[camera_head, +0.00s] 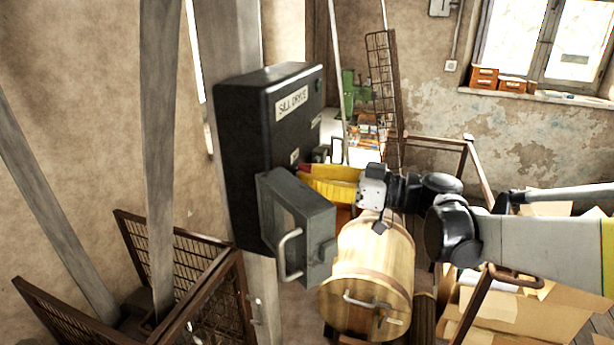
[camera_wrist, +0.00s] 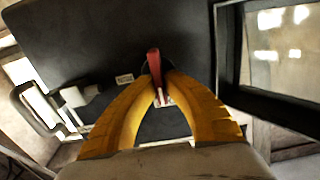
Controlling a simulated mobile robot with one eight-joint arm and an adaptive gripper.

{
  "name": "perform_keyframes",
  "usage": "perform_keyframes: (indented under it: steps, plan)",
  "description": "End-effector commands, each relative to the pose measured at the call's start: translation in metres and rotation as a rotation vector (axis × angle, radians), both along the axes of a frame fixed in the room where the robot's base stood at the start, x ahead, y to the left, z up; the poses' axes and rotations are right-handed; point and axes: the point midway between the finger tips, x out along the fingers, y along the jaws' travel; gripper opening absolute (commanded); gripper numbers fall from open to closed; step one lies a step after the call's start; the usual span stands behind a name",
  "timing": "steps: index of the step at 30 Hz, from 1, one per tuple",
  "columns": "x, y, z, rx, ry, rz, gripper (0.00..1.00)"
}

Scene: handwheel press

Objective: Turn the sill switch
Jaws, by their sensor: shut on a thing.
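The dark control box (camera_head: 245,120), with a label beginning "SILL", is fixed to a grey post. In the wrist view its dark face (camera_wrist: 90,40) fills much of the upper left. The switch's red handle (camera_wrist: 153,62) stands out from that face. My gripper (camera_wrist: 157,88) has its yellow fingers closed together on the red handle. In the head view my gripper (camera_head: 304,174) reaches the box's right side from the right; the handle is mostly hidden by the fingers there.
A grey box-shaped cover (camera_head: 295,225) with a bar handle sticks out from the lower front of the control box, close beside my gripper. A wooden barrel (camera_head: 370,265) stands below my wrist. Cardboard boxes (camera_head: 545,320) lie at the lower right; brown mesh frames (camera_head: 185,270) stand lower left.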

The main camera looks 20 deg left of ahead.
Motion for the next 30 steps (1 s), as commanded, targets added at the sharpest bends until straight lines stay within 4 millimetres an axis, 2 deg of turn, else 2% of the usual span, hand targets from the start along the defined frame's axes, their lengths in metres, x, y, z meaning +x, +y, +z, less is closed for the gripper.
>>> perform_keyframes:
  steps: [8,30]
  plan:
    - [0.0018,0.0001,0.0002,0.013,0.152,0.000,0.00]
    - [0.0083,-0.0004,-0.0037,0.067,0.844,0.001,0.00]
